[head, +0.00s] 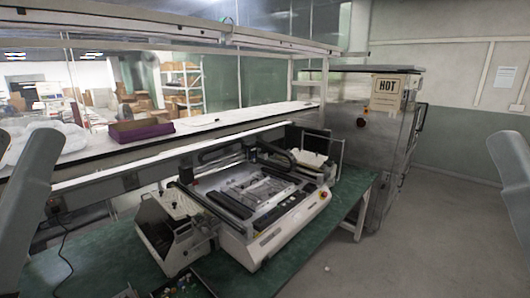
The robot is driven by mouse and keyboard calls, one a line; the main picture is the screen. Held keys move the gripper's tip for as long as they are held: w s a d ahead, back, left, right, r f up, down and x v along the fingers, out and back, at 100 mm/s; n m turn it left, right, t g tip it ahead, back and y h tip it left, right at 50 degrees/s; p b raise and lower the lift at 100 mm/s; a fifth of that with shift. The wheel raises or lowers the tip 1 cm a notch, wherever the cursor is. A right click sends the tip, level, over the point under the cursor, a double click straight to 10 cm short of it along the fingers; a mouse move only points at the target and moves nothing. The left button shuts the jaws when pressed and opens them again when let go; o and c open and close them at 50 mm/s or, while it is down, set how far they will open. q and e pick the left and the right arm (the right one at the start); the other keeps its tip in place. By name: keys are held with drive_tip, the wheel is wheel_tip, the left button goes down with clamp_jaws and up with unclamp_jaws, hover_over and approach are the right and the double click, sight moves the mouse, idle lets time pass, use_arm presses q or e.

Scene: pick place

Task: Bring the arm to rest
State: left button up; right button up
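A grey link of my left arm (30,205) stands at the left edge of the head view. A grey link of my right arm (514,170) shows at the right edge. Both links are cut off by the picture's borders. Neither gripper shows, so their fingers and anything in them are out of sight. Neither visible link touches anything that I can make out.
A white machine (262,208) sits on a green-topped table (262,278). A shelf (230,122) behind carries a purple box (140,131). A metal cabinet (345,120) with a HOT sign stands right of the table. The floor (430,240) at right is mostly clear.

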wheel_tip(320, 180, up, 27)
drive_tip(key=p, duration=2.4)
wheel_tip(320, 180, down, 40)
drive_tip(key=b, duration=4)
drive_tip(key=shift+r, duration=0.15)
